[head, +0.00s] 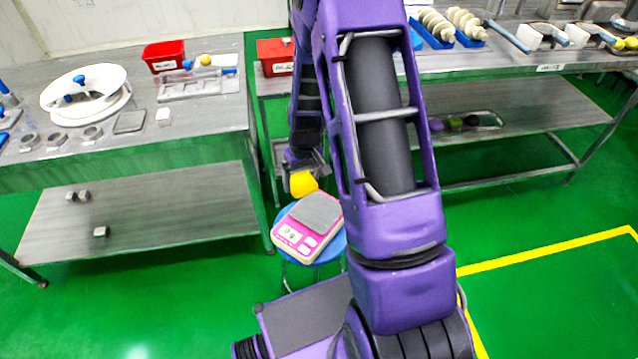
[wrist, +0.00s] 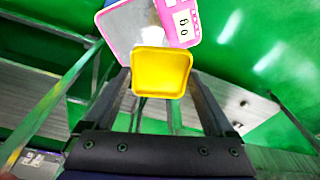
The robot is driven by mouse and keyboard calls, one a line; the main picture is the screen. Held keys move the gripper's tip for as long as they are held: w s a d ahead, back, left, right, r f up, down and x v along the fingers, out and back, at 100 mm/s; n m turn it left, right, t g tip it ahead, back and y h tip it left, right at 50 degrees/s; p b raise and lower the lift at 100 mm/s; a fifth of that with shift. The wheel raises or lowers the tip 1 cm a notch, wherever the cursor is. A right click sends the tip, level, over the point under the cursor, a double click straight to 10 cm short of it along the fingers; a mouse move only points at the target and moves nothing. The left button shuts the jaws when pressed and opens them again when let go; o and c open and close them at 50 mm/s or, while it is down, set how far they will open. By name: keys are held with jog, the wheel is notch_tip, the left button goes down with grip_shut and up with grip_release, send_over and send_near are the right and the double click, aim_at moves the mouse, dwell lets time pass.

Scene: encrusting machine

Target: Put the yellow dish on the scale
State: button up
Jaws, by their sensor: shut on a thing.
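The yellow dish (head: 303,182) is held in my gripper (head: 301,172), just above the far edge of the scale. In the wrist view the yellow dish (wrist: 160,72) sits between the two fingertips of my gripper (wrist: 160,82), its open face toward the camera. The scale (head: 308,226) is pink and white with a grey plate and a display, and it rests on a blue round stool (head: 334,246). In the wrist view the scale (wrist: 182,22) lies beyond the dish, which overlaps part of its plate. The gap between dish and scale is hard to judge.
A steel table (head: 205,110) at the left holds a white reel, a red bin (head: 164,56) and small metal parts. Another steel table (head: 500,60) at the right holds blue trays (head: 440,38) and tools. Green floor is open at the lower right, with yellow lines.

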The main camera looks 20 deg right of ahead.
jog(key=n, duration=0.1)
send_over(317, 210)
notch_tip(317, 210, down, 7)
jog(key=shift+s+d+f+b, duration=0.15)
jog(key=shift+f+b, duration=0.6)
jog(key=shift+f, duration=0.8)
jog(key=shift+s+a+f+b, duration=0.1)
jog(key=shift+f+b, duration=0.6)
jog(key=shift+f, duration=0.85)
jog(key=shift+f+b, duration=0.4)
jog(key=shift+f, duration=0.9)
jog(key=o, duration=1)
jog(key=shift+r+p, duration=2.25)
jog(key=shift+r, duration=1.75)
jog(key=shift+d, duration=0.1)
